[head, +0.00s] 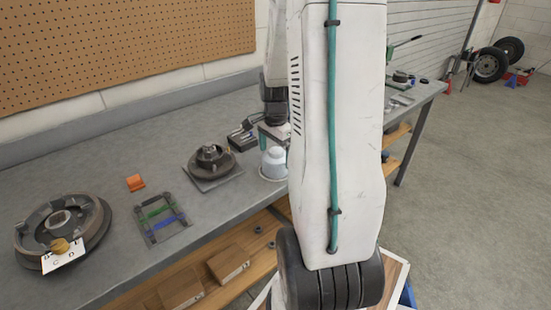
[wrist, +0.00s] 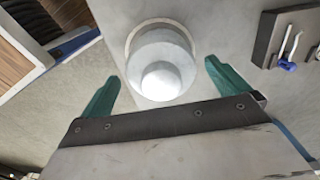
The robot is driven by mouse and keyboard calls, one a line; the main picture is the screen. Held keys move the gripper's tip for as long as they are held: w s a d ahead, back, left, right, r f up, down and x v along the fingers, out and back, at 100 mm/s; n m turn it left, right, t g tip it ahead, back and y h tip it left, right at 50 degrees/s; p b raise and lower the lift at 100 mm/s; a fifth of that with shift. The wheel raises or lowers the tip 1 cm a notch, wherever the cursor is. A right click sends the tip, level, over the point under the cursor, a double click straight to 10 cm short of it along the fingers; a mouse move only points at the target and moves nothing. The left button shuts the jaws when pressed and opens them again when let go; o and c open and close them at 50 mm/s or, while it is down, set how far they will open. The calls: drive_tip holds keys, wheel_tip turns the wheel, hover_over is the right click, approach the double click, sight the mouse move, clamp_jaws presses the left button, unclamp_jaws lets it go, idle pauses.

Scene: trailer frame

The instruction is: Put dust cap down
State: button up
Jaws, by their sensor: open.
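The dust cap (wrist: 160,80), a pale round piece with a raised dome, sits inside a light ring on the bench in the wrist view. In the head view what looks like the same pale cap (head: 274,160) stands near the bench's front edge, partly hidden by my arm. My gripper (wrist: 161,70) is open, with one green finger on each side of the cap and gaps showing between them. In the head view my gripper (head: 272,136) is just above the cap, its fingers mostly hidden.
On the grey workbench (head: 110,155) are a hub on a square plate (head: 213,165), an orange piece (head: 135,183), a tray with green and blue tools (head: 160,217), and a brake drum assembly (head: 88,228) with a lettered card. A dark tool holder (wrist: 285,35) is right of the cap.

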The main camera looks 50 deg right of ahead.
sight(275, 151)
wheel_tip(275, 151, up, 9)
drive_tip(key=s+a+r+n, duration=0.1)
drive_tip(key=a+r+n, duration=0.35)
drive_tip(key=a, duration=0.45)
drive_tip(key=s+a+r+n, duration=0.1)
drive_tip(key=a+r+n, duration=0.2)
drive_tip(key=a+n, duration=0.35)
drive_tip(key=s+a+r+n, duration=0.1)
drive_tip(key=s+a+n, duration=0.3)
drive_tip(key=a, duration=0.3)
drive_tip(key=s+a+r+n+t, duration=0.1)
drive_tip(key=s+a+n, duration=0.4)
drive_tip(key=s+a, duration=0.1)
drive_tip(key=shift+s+a+n, duration=0.3)
drive_tip(key=shift+a, duration=0.55)
